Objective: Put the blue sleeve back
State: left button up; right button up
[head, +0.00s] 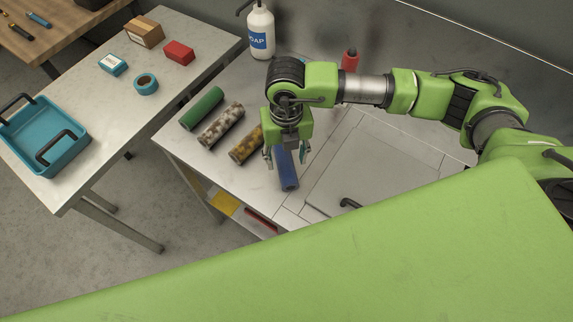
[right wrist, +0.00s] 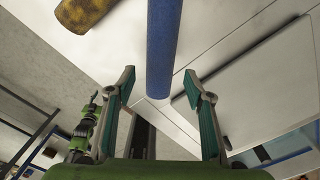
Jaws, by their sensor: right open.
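The blue sleeve (head: 287,172) lies on the white counter in the head view, just below my right gripper. It also shows in the right wrist view (right wrist: 163,45), coming down from the top edge to a near end between the fingertips. My right gripper (head: 284,156) is open above the sleeve, and its fingers (right wrist: 163,82) are apart with the sleeve's end between them in the picture. I cannot tell whether they touch it. Part of the sleeve is hidden behind the gripper in the head view. My left gripper is not in view.
A green sleeve (head: 202,108), a mottled brown-white sleeve (head: 220,125) and a yellow-brown sleeve (head: 246,145) lie left of the blue one. A soap bottle (head: 261,35) and a red bottle (head: 350,60) stand behind. A panel with a black handle (head: 350,203) lies right. A blue tray (head: 72,158) sits on the left table.

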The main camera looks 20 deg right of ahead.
aim_at(286, 165)
notch_tip(286, 165, up, 8)
jog(key=b, duration=0.2)
jog(key=shift+f, duration=0.2)
dwell(0.4)
